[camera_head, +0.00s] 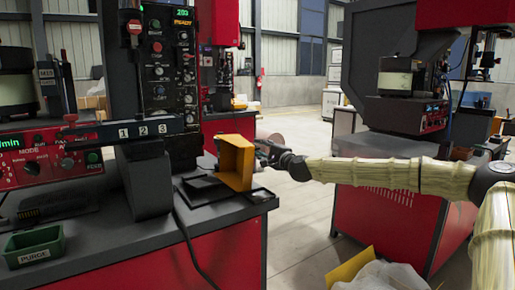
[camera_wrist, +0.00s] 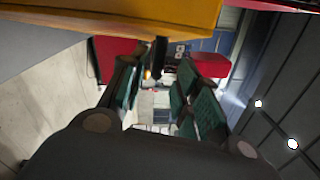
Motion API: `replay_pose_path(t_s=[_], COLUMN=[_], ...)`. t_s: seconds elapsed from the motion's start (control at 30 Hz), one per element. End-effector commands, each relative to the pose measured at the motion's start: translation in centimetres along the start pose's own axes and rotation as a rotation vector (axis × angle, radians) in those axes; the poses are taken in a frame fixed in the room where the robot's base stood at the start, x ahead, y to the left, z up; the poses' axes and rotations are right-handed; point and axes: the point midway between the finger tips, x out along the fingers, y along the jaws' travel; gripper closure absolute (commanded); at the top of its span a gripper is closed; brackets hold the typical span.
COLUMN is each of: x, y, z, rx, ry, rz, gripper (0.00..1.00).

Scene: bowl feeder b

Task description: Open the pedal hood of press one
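The yellow pedal hood (camera_head: 237,163) stands upright at the right end of a black pedal base (camera_head: 203,188), on the dark top of the red bench. Its hollow side faces left, toward the base. My gripper (camera_head: 262,152) is just right of the hood, with the arm reaching in from the right. In the wrist view the green-padded fingers (camera_wrist: 162,92) are apart with nothing held between them. The yellow hood (camera_wrist: 120,15) fills the top of that view, very near the fingers. I cannot tell whether they touch it.
A green PURGE tray (camera_head: 35,245) sits at front left. A second red machine (camera_head: 385,215) stands right, below my arm. Floor shows between.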

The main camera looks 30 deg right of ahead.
Motion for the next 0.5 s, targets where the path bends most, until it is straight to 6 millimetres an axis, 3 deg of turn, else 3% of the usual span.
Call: replay_pose_path(t_s=[0.5], x=[-5.4], y=[0.0], z=[-0.1], rx=[0.002], ry=[0.0], rz=[-0.001], gripper=[0.68])
